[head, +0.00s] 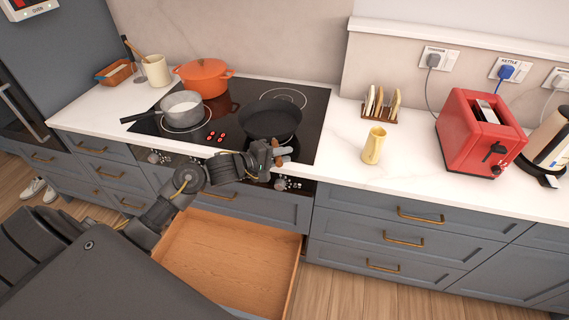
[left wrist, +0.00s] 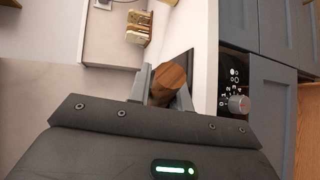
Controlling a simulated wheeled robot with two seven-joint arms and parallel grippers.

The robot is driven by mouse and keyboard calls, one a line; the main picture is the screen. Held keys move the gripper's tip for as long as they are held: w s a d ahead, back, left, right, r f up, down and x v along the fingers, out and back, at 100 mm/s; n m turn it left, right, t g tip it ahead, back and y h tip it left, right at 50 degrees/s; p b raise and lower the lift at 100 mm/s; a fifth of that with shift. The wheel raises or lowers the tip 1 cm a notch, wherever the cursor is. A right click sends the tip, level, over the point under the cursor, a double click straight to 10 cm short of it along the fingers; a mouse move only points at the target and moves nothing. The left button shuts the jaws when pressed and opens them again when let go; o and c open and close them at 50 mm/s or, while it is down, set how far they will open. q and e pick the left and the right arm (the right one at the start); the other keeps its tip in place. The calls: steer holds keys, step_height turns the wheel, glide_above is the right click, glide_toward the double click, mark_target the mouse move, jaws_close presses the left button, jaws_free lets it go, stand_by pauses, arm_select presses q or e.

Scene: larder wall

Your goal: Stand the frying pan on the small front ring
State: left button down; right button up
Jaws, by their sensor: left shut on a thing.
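The black frying pan (head: 270,120) is over the right front part of the black glass hob (head: 313,130). I cannot tell whether it touches the glass, and it hides the ring beneath it. My left gripper (head: 280,155) is at the hob's front edge, shut on the pan's brown wooden handle. The handle's end (left wrist: 168,83) shows between the fingers in the left wrist view. The rear right ring (head: 290,97) shows behind the pan. My right gripper is not in view.
A grey saucepan (head: 182,109) and an orange casserole (head: 204,77) stand on the hob's left side. A yellow jug (head: 374,145), toast rack (head: 381,105) and red toaster (head: 477,135) stand on the right worktop. An open, empty drawer (head: 228,255) juts out below the hob.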

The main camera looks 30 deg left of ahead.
arm_select(q)
steer(key=shift+w+d+f+p, duration=0.1)
steer(key=shift+w+f+p, duration=0.05)
steer(key=shift+f, duration=0.75)
steer(key=shift+w+d+f+p, duration=0.1)
steer(key=shift+w+f+p, duration=0.05)
steer(key=shift+f, duration=0.75)
steer(key=c, duration=1.3)
jaws_free()
steer(key=shift+f, duration=0.15)
steer(key=shift+s, duration=0.15)
steer(key=b+v, duration=0.1)
steer(key=v, duration=1.1)
steer(key=shift+d, duration=0.1)
